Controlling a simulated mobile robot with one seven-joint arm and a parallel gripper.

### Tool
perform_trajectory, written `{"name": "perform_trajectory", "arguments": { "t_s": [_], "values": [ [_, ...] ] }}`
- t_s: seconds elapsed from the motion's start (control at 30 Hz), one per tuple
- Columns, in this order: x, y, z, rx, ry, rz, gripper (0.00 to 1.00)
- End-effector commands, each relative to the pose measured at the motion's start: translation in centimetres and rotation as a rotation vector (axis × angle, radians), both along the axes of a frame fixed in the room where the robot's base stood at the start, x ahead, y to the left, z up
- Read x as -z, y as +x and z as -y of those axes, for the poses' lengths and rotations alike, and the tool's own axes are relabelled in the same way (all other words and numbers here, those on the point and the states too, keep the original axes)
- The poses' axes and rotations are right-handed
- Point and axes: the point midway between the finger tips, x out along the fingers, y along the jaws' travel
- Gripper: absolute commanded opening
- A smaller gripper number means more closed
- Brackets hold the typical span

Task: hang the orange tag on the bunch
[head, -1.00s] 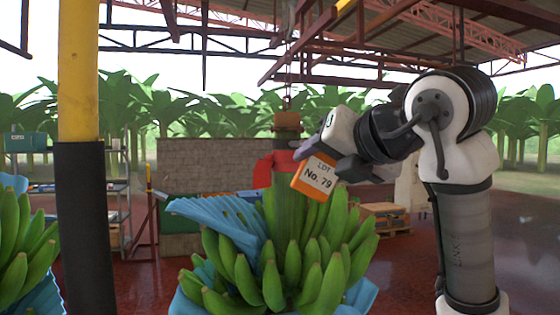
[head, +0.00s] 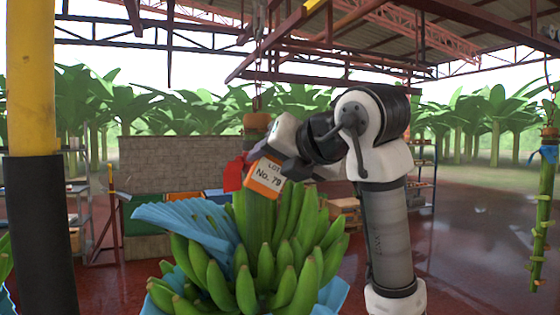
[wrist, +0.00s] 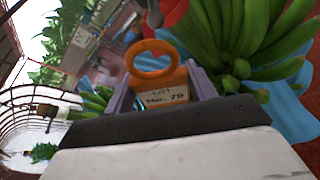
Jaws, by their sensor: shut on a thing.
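The orange tag (head: 266,178) has a pale label reading "LOT No. 79" and hangs tilted in front of the bunch's stem in the head view. In the wrist view its orange ring (wrist: 151,58) stands out beyond the fingers. My gripper (wrist: 160,88) is shut on the tag, with a lavender finger on each side. The bunch (head: 262,262) of green bananas hangs below the tag, with a blue cover folded down around it. Its brown stem top (head: 257,123) hangs from above. The tag hides part of the stem; whether the ring touches it I cannot tell.
A red strip (head: 233,175) shows beside the stem. A yellow and black post (head: 38,200) stands at the left. A bare green stem (head: 542,205) hangs at the far right. Shelves and a block wall stand behind; the floor at right is open.

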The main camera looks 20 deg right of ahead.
Motion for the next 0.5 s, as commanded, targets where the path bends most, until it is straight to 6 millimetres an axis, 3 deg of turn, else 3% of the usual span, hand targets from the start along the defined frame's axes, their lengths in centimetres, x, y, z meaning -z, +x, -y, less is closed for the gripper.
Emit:
{"name": "perform_trajectory", "arguments": {
  "t_s": [0.3, 0.5],
  "values": [
    [-0.1, 2.3, -0.1, -0.002, 0.001, 0.0, 0.26],
    [0.0, 2.3, 0.0, 0.0, 0.0, 0.001, 0.26]
  ]
}}
